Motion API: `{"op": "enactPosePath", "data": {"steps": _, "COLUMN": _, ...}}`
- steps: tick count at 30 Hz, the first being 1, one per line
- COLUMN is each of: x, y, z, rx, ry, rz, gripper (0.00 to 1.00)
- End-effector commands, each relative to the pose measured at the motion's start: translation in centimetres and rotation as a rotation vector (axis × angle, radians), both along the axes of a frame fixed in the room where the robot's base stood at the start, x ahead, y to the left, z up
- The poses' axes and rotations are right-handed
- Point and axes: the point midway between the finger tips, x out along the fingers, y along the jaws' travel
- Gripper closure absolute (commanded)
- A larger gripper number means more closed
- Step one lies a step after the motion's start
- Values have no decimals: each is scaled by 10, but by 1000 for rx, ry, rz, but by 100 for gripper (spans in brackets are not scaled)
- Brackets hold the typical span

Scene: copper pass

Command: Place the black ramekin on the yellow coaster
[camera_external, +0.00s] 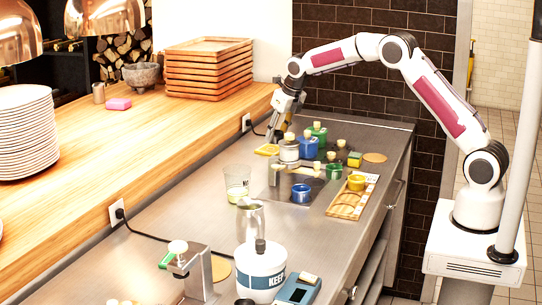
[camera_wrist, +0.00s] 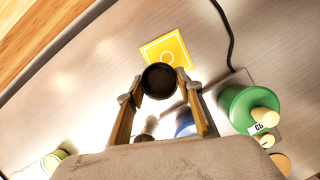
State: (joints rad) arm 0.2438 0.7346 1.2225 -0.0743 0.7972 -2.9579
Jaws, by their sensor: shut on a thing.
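The black ramekin (camera_wrist: 159,81) shows in the wrist view as a dark round cup between the two fingertips. My gripper (camera_wrist: 160,90) is shut on it, one finger on each side. The yellow coaster (camera_wrist: 168,50) is a flat square with a pale ring, just beyond the ramekin in the wrist view. The ramekin overlaps its near edge in that picture; the height between them cannot be told. In the external view the coaster (camera_external: 266,150) lies at the far left of the steel counter, with my gripper (camera_external: 273,134) close above it. The ramekin is hard to make out there.
A green canister (camera_wrist: 243,108) stands right of the gripper, near a black cable (camera_wrist: 226,38). A white-lidded jar (camera_external: 289,150), blue pot (camera_external: 307,147) and several containers crowd the right side. A glass (camera_external: 237,182) stands nearer. The wooden ledge (camera_external: 190,115) rises on the left.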

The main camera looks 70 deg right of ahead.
Motion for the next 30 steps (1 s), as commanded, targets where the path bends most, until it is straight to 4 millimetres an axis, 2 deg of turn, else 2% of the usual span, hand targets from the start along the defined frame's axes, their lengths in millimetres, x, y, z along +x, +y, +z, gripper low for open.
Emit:
{"op": "enactPosePath", "data": {"steps": 8, "x": 0, "y": 0, "z": -2, "rx": 0, "ry": 0, "rz": 0, "gripper": 86}}
{"op": "enactPosePath", "data": {"steps": 19, "x": 0, "y": 0, "z": -35, "rx": 0, "ry": 0, "rz": 0, "gripper": 86}}
{"op": "enactPosePath", "data": {"steps": 30, "x": 0, "y": 0, "z": -38, "rx": 0, "ry": 0, "rz": 0, "gripper": 86}}
